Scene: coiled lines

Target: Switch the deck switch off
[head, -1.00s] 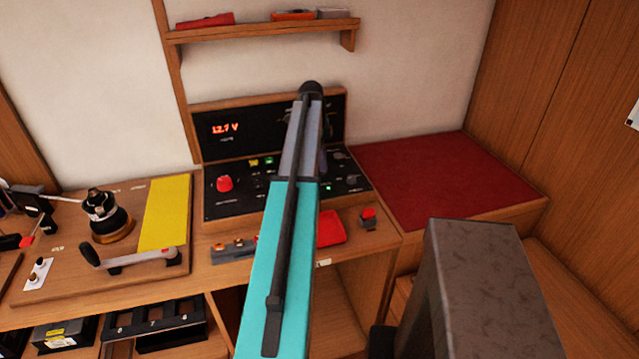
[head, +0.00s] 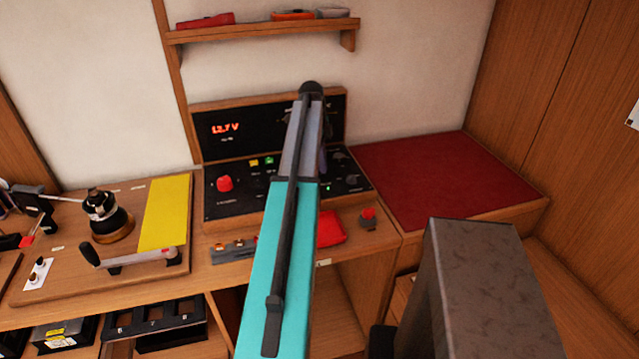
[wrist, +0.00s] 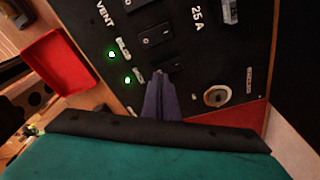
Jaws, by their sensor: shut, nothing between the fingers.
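The black switch panel (head: 235,197) stands on the counter below the red voltage display. In the wrist view the panel (wrist: 215,60) shows black rocker switches with white labels. A rocker (wrist: 156,36) sits in the row marked like "BILG", and another rocker (wrist: 174,68) is just beyond my fingertips. I cannot read the lower row's label, so I cannot tell for sure which is the deck switch. Two green lights glow, an upper light (wrist: 111,54) and a lower light (wrist: 127,80). My gripper (wrist: 160,76) is shut and empty, its tips at or very near the lower rocker; contact is unclear.
A round key-like knob (wrist: 217,96) is right of my fingers. A red tray (wrist: 60,75) lies left of the panel. A red knob (head: 225,183) stands on the panel's left. A red cushion (head: 440,175) is to the right. My arm hides the panel's middle.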

